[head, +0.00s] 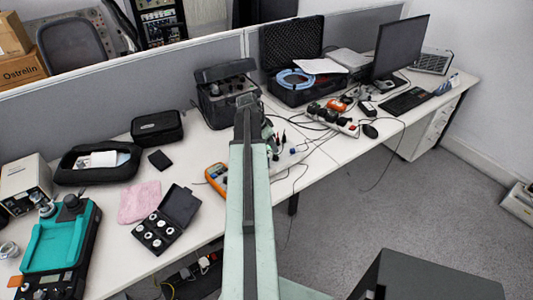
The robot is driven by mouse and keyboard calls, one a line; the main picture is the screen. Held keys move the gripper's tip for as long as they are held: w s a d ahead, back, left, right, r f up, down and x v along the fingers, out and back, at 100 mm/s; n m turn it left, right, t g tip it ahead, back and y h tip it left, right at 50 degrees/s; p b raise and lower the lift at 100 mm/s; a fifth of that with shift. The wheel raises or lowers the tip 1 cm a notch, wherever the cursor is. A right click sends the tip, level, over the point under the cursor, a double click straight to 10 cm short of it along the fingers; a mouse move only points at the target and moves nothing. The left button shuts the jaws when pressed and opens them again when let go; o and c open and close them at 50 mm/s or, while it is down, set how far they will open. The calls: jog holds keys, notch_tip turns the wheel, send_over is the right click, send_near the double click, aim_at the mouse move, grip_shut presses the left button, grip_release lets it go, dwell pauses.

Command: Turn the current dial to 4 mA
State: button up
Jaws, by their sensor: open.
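My arm reaches up the middle of the head view, and my gripper (246,103) is at its far end, open, with nothing seen between its fingers. It is in front of a black cased instrument (213,103) with an open lid, and partly covers its right side. An orange handheld meter (215,176) lies just left of my arm, its right part hidden by the arm. No current dial or mA marking can be made out at this size, so I cannot tell which device carries it.
A teal and black device (58,243), a pink cloth (139,202) and a black case of round parts (170,220) are on the table's left. A power strip (333,119), cables and a monitor (401,47) are at right. Bare tabletop (113,248) shows at front left.

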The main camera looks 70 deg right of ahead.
aim_at(274, 158)
jog(key=b+x, duration=0.6)
jog(key=x, duration=0.1)
jog(key=shift+w+a+f+b, duration=0.1)
jog(key=shift+w+f+b, duration=0.15)
jog(key=shift+b, duration=0.1)
jog(key=shift+s+f+b, duration=0.15)
jog(key=shift+f+b, duration=0.1)
jog(key=shift+b, duration=0.05)
jog(key=shift+r, duration=0.1)
grip_shut()
